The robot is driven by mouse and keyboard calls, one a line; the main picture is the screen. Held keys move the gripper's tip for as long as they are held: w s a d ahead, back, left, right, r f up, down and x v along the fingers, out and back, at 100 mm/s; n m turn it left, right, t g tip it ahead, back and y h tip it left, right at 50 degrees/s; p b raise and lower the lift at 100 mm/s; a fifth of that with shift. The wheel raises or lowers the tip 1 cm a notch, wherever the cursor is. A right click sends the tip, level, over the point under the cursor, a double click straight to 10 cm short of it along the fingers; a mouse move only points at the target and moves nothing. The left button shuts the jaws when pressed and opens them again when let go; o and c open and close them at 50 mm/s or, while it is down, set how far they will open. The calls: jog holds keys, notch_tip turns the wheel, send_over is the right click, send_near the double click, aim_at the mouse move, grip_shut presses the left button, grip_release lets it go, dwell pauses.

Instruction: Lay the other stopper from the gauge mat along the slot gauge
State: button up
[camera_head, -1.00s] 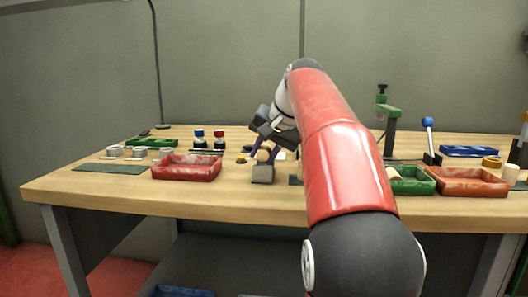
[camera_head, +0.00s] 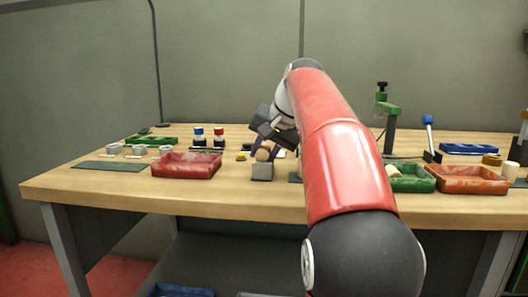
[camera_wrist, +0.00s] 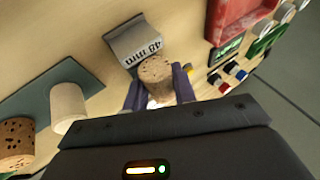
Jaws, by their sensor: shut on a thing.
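My gripper (camera_wrist: 159,90) is shut on a speckled tan cork stopper (camera_wrist: 156,74), one finger on each side. In the head view the stopper (camera_head: 264,154) shows right above the gauge (camera_head: 262,172), below my gripper (camera_head: 266,147). I cannot tell whether stopper and gauge touch. The dark green mat (camera_wrist: 35,98) lies left of the gauge in the wrist view; in the head view my arm mostly hides it.
A pale stopper (camera_wrist: 68,106) and a brown, pitted stopper (camera_wrist: 16,142) stand at the mat in the wrist view. A red tray (camera_head: 187,165) is left of the gauge; green (camera_head: 412,180) and orange (camera_head: 470,180) trays are at right. Bare table lies in front of the red tray.

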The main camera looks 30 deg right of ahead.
jog(key=shift+f, duration=0.1)
jog(key=o, duration=1)
jog(key=a+p+v, duration=0.1)
jog(key=p+v, duration=0.1)
jog(key=v, duration=0.5)
jog(key=shift+s+d+r, duration=0.2)
jog(key=shift+d+r, duration=0.25)
jog(key=shift+s, duration=0.1)
